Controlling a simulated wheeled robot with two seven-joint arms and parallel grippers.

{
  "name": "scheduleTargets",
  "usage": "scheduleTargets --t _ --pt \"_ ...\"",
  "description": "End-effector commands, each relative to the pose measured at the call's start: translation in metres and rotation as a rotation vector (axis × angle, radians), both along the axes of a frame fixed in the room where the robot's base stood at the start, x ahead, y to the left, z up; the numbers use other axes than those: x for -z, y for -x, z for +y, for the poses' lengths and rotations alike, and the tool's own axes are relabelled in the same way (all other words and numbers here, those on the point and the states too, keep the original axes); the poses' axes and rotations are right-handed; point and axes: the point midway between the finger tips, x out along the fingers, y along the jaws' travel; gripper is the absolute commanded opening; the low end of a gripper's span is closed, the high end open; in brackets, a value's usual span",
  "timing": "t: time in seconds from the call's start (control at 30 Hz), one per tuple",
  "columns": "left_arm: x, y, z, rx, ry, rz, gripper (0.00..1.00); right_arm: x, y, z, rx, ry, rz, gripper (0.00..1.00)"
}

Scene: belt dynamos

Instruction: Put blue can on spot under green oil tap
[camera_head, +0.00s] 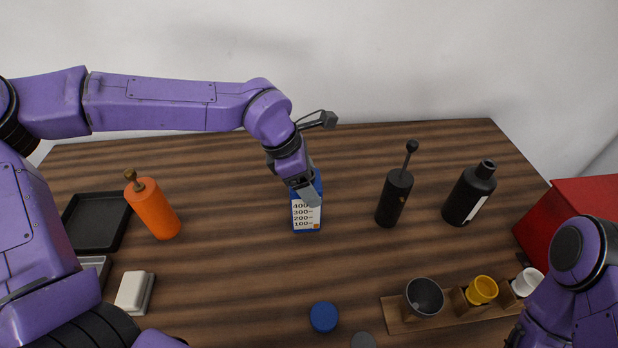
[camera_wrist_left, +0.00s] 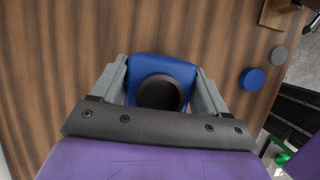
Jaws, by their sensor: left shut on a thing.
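The blue can (camera_head: 307,216) has a white label with printed volume marks and stands upright near the middle of the table. My left gripper (camera_head: 307,190) is shut on it from above. In the left wrist view the can (camera_wrist_left: 160,65) sits between the two fingers, with a round black top. I cannot tell whether its base touches the table. No green oil tap shows clearly; a small green piece (camera_wrist_left: 284,158) is at the lower right of the left wrist view, too cut off to name. My right gripper is not in view.
A blue disc (camera_head: 323,316) and a grey disc (camera_head: 362,341) lie at the front. An orange bottle (camera_head: 154,210) and black tray (camera_head: 97,222) are left. A black pump bottle (camera_head: 394,199), black bottle (camera_head: 469,194), cup rack (camera_head: 451,310) and red box (camera_head: 573,214) are right.

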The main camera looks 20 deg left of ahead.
Motion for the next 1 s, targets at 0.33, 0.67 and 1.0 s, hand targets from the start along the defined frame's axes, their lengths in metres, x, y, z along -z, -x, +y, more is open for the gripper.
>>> scheduleTargets --t 0.33,0.67,1.0 --pt "0.003 0.0 0.0 -0.001 0.0 0.0 1.0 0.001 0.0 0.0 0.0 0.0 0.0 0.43" --pt "-0.007 0.0 0.002 -0.002 0.002 -0.003 1.0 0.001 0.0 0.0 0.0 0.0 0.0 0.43" --pt "-0.082 0.014 0.03 -0.002 0.004 -0.006 1.0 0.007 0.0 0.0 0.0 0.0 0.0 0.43"
